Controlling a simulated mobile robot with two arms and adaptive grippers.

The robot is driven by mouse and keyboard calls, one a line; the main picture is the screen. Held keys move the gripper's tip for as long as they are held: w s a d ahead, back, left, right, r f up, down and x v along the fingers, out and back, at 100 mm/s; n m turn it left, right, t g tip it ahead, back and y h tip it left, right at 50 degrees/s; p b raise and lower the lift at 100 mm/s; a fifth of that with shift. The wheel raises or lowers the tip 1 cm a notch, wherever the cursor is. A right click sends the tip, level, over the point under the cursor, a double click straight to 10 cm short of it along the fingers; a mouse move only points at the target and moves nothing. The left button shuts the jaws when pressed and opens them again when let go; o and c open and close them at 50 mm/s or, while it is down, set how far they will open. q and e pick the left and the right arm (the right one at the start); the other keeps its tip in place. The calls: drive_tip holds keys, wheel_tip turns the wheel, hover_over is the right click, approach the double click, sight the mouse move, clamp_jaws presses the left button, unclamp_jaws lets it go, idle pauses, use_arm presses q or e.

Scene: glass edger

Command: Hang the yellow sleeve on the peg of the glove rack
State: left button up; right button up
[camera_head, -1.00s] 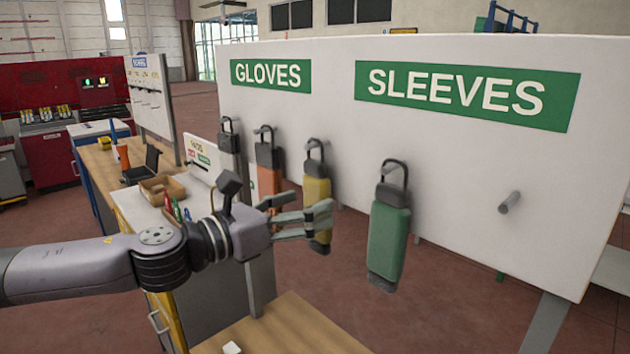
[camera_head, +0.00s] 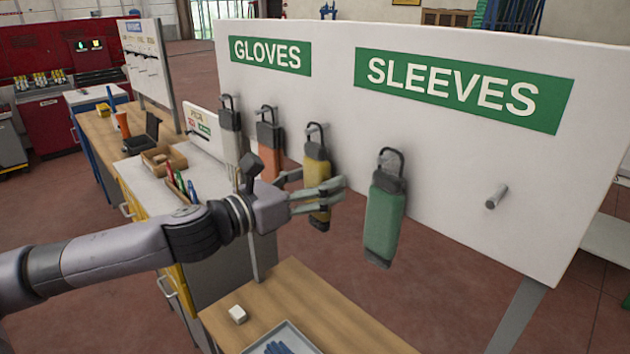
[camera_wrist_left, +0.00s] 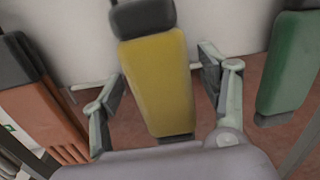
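The yellow sleeve (camera_head: 317,173) hangs upright by its dark loop from a peg on the white rack board (camera_head: 440,150), between an orange one and a green one. It also shows in the left wrist view (camera_wrist_left: 158,80), straight ahead. My left gripper (camera_head: 320,190) is at the sleeve's lower half. In the left wrist view its fingers (camera_wrist_left: 165,85) are spread, one on each side of the yellow body, with gaps showing between. A bare peg (camera_head: 496,197) sticks out under the SLEEVES sign. My right gripper is not in view.
The green sleeve (camera_head: 385,218) hangs close to the right of my left gripper; the orange item (camera_head: 268,140) and grey item (camera_head: 230,135) hang to its left. A wooden table (camera_head: 300,300) with a white block (camera_head: 237,314) and tray (camera_head: 283,337) lies below.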

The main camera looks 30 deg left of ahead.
sight(312, 179)
use_arm(q)
drive_tip(key=c, duration=1.1)
drive_tip(key=shift+o, duration=0.2)
drive_tip(key=shift+r+p, duration=0.6)
drive_tip(key=shift+p, duration=0.1)
drive_tip(key=shift+s+a+f+b, duration=0.25)
drive_tip(key=shift+s+b, duration=0.1)
drive_tip(key=shift+b, duration=0.5)
drive_tip(key=b+v, duration=0.1)
drive_tip(key=b, duration=0.2)
drive_tip(key=shift+s, duration=0.45)
drive_tip(key=b, duration=0.1)
drive_tip(key=s+b, duration=0.1)
drive_tip(key=b, duration=0.1)
drive_tip(key=shift+a+r, duration=0.1)
drive_tip(key=shift+a, duration=0.15)
drive_tip(key=s+b, duration=0.1)
drive_tip(key=b, duration=0.3)
drive_tip(key=shift+s+a, duration=0.1)
drive_tip(key=shift+a, duration=0.05)
drive_tip(key=shift+b+v, duration=0.9)
drive_tip(key=shift+b, duration=0.3)
drive_tip(key=shift+s+r+b, duration=0.1)
drive_tip(key=shift+s+b, duration=0.2)
drive_tip(key=shift+s, duration=0.1)
